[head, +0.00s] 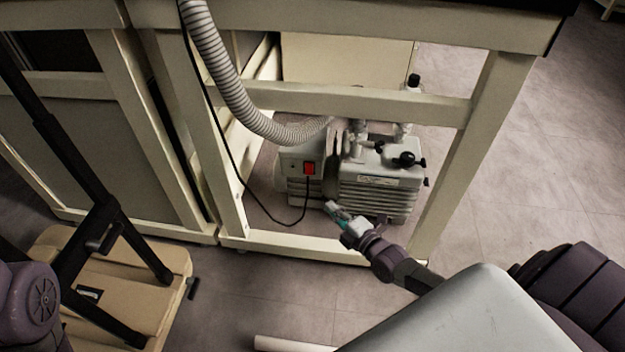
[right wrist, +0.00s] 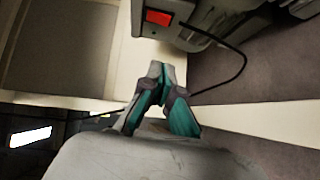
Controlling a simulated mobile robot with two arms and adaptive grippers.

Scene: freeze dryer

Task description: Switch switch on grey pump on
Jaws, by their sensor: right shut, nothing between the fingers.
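The grey pump (head: 378,188) stands on the floor inside the lower part of a cream frame. Its red switch (head: 309,168) is on the pump's left end, facing front; whether it is on or off I cannot tell. In the right wrist view the red switch (right wrist: 159,18) shows near the top edge, above the fingers. My right gripper (head: 332,208) is shut and empty, in front of the pump, below and right of the switch. It also shows in the right wrist view (right wrist: 156,70), apart from the switch. My left gripper is not in view.
A cream frame (head: 290,244) surrounds the pump, with a low front bar and a higher crossbar (head: 380,103). A ribbed grey hose (head: 228,82) and a thin black cable (head: 240,180) hang at the left. Open floor (head: 540,190) lies to the right.

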